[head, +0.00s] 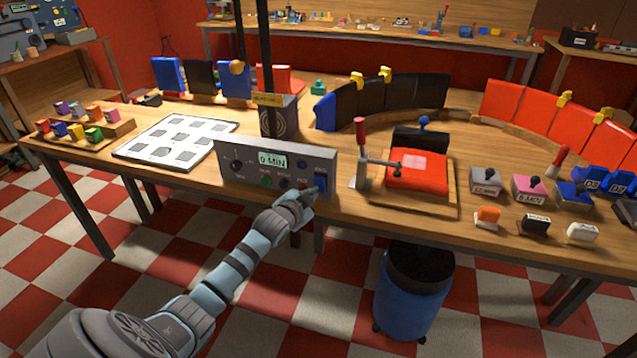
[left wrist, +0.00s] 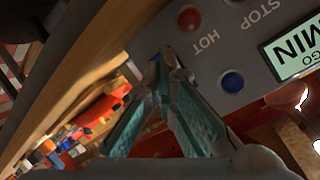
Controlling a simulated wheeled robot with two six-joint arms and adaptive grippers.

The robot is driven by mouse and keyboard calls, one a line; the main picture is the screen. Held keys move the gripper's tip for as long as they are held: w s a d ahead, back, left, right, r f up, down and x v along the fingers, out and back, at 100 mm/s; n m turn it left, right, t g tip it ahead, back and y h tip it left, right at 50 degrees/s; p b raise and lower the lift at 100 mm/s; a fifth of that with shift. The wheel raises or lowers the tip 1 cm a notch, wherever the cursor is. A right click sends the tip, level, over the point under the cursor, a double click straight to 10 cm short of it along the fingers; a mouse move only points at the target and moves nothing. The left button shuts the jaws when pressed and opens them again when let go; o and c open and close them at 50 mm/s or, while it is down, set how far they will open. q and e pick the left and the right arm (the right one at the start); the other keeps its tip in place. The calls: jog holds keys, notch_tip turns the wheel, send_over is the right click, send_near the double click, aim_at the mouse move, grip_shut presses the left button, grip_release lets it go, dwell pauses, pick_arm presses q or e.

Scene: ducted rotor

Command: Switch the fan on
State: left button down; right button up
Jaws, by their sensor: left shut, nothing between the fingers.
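A grey control box (head: 235,180) with a display reading 0 MIN stands at the table's front edge. At its right end is a blue switch (head: 322,184), partly covered by my fingers; its label is too small to read. My left gripper (head: 312,191) is shut and empty, its tips at or very near this switch; I cannot tell whether they touch. In the left wrist view the shut fingertips (left wrist: 168,60) are close to the panel face (left wrist: 215,50) and hide the switch. A dark box with a round grille (head: 282,120), possibly the fan, stands behind the control box.
On the panel, a red button (left wrist: 190,18) and a round blue button (left wrist: 232,82) lie close to my fingers. A clamp with a red handle (head: 361,150) stands just right. A white sheet with grey squares (head: 160,163) lies left.

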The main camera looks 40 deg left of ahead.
pick_arm(q)
jog(key=shift+w+r, duration=0.1)
dwell(0.7)
jog(key=shift+w+a+r, duration=0.15)
jog(key=shift+w, duration=0.1)
jog(key=shift+w+a+r, duration=0.1)
jog(key=shift+w+r, duration=0.05)
jog(key=shift+w, duration=0.25)
dwell(0.8)
jog(key=shift+s+d+f+p, duration=0.15)
jog(key=shift+s+f+p, duration=0.05)
jog(key=shift+s+p, duration=0.2)
jog(key=shift+s+d+f+p, duration=0.1)
jog(key=shift+s+f+p, duration=0.05)
jog(key=shift+s+p, duration=0.25)
